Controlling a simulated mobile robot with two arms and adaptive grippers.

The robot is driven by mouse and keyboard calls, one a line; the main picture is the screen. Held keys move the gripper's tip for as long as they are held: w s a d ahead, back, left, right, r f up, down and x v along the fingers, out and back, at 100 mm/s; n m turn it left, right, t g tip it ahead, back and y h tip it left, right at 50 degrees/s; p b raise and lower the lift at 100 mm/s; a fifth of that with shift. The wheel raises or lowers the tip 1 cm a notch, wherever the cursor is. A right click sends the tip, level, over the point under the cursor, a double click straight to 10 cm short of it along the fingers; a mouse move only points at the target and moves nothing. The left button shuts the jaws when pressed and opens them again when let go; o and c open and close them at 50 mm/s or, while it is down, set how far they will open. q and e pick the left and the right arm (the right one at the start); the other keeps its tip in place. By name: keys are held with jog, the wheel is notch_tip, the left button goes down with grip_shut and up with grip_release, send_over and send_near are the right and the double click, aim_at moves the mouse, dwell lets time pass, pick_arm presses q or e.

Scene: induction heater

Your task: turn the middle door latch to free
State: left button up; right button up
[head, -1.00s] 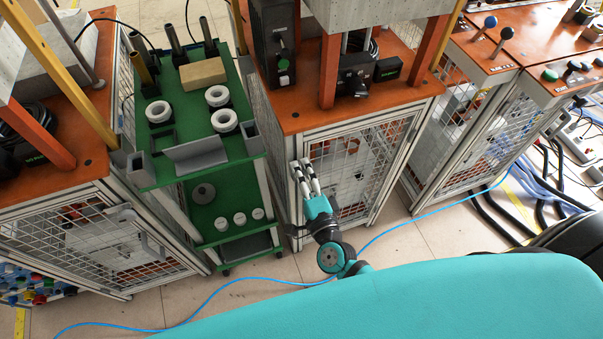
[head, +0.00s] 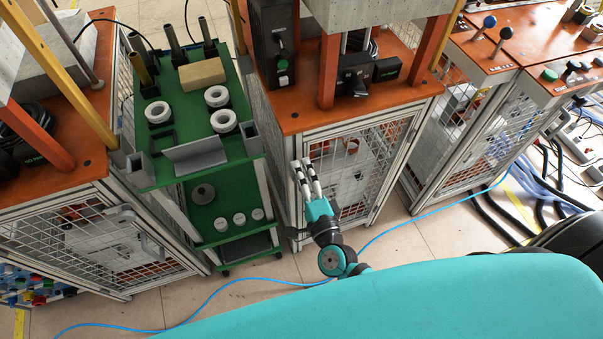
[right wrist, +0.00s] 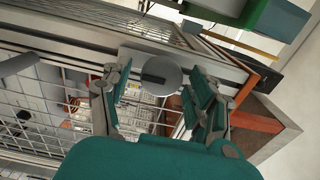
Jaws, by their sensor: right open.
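The middle cabinet's mesh door (head: 352,182) is closed in its metal frame, under an orange top. The door latch (right wrist: 160,77) is a round grey knob with a dark slot, on the frame beside the mesh, in the right wrist view. My right gripper (right wrist: 162,92) is open, with one finger on each side of the knob; I cannot tell whether they touch it. In the head view my right gripper (head: 305,164) is at the left edge of this door and hides the latch. My left gripper is not in view.
A green cart (head: 150,177) with white rings stands close to the left of the middle cabinet. Another caged cabinet (head: 95,245) is at the far left. A blue cable (head: 225,285) crosses the floor in front. A door handle (right wrist: 18,63) shows in the right wrist view.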

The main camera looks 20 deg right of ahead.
jog(key=s, duration=1.1)
jog(key=shift+s+d, duration=0.2)
jog(key=shift+s, duration=0.05)
